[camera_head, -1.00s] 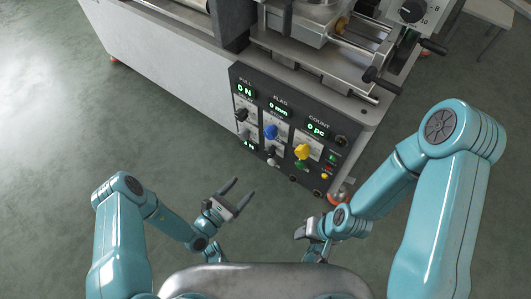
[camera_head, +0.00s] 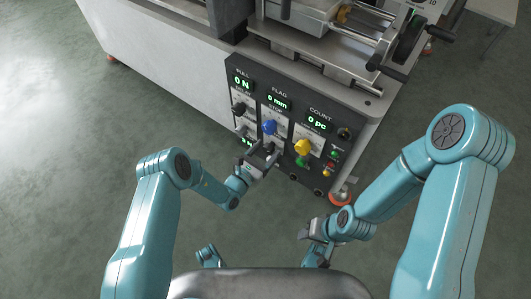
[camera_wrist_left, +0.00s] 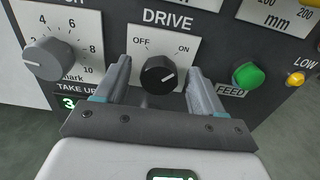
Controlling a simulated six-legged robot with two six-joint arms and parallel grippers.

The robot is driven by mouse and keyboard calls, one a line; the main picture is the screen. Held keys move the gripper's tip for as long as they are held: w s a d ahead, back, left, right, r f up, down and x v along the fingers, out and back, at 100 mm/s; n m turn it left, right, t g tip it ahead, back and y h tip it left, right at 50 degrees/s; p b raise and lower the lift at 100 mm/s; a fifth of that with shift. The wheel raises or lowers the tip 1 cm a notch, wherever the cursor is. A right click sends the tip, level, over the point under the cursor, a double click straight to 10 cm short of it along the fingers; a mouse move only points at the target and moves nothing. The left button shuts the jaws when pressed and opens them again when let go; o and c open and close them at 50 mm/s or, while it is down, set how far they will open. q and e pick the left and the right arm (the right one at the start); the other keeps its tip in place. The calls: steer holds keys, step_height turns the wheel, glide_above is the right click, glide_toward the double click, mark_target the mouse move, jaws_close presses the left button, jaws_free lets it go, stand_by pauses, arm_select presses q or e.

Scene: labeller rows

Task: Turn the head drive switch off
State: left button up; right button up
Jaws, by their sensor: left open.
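The drive switch (camera_wrist_left: 159,75) is a black rotary knob under the word DRIVE in the left wrist view, with OFF at its upper left and ON at its upper right. Its white pointer mark slants up to the right, towards ON. My left gripper (camera_wrist_left: 160,84) is open, with one finger on each side of the knob; I cannot tell whether they touch it. In the head view my left gripper (camera_head: 265,156) is at the lower part of the control panel (camera_head: 238,70) and largely hides the switch. My right gripper (camera_head: 312,233) is low, away from the panel; its fingers are unclear.
Blue (camera_head: 269,127) and yellow (camera_head: 302,146) knobs sit above on the panel. The floor at left is clear.

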arm_select(q)
steer(key=c, duration=1.1)
steer(key=shift+o, duration=0.2)
steer(key=shift+n, duration=0.4)
steer(key=n, duration=0.3)
steer(key=shift+n, duration=0.4)
steer(key=n, duration=1.3)
steer(key=shift+w+a+f, duration=0.1)
steer(key=shift+a+f, duration=0.05)
steer(key=shift+f, duration=0.15)
steer(key=shift+n+b, duration=0.3)
